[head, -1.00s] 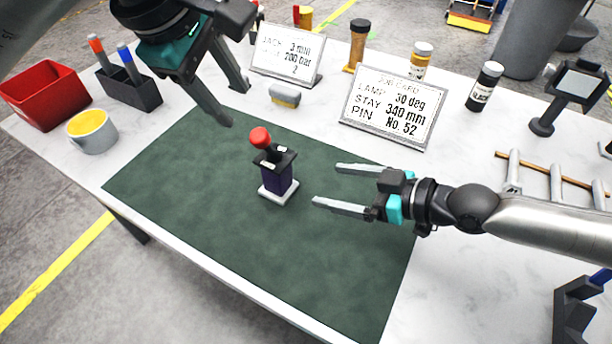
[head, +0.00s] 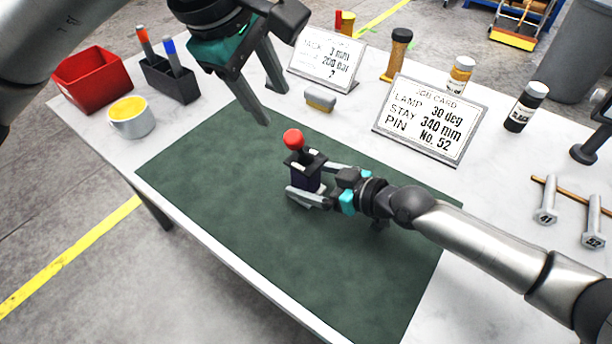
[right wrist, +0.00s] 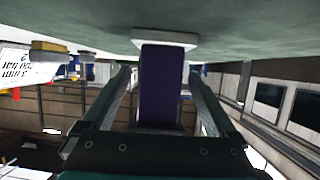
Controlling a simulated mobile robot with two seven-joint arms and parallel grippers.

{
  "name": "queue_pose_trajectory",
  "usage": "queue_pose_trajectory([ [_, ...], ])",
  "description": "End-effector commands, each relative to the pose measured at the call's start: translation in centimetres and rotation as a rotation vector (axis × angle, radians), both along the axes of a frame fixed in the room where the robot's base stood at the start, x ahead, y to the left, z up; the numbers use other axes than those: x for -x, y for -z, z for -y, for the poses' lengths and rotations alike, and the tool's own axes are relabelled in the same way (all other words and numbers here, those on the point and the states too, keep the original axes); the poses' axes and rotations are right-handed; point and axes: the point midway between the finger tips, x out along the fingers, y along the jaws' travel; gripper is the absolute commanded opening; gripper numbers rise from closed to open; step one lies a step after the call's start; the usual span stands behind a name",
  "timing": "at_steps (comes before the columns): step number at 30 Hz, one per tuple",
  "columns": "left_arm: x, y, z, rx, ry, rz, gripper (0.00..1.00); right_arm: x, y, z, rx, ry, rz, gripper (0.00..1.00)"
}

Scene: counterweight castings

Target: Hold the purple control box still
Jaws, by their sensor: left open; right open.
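The purple control box (head: 308,180) stands upright on the green mat (head: 220,200), with a dark top plate and a red ball knob (head: 293,139). My right gripper (head: 312,184) is low at the box, with one finger on each side of it. In the right wrist view the purple box (right wrist: 160,85) stands between the two open fingers, with gaps visible on both sides. The fingers partly hide the box's lower part in the head view. My left gripper (head: 268,106) is open and empty, above the mat's back edge, behind and left of the box.
A red bin (head: 92,80), a pen holder (head: 170,82) and a yellow-filled cup (head: 131,117) are at left. The mat's front is clear.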

Motion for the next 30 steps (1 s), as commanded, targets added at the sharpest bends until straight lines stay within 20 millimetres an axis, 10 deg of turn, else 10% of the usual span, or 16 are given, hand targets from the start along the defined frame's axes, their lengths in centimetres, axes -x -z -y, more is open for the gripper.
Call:
queue_pose_trajectory([
  [15, 0.0, 0.0, 0.01, 0.0, 0.0, 0.0, 0.5, -0.81, 0.51, -1.08, 0.0, 0.0, 0.001, 0.91],
  [30, 0.0, 0.0, 0.01, 0.0, 0.0, 0.0, 0.5, -0.79, 0.5, -1.05, 0.0, 0.0, 0.001, 0.35],
])
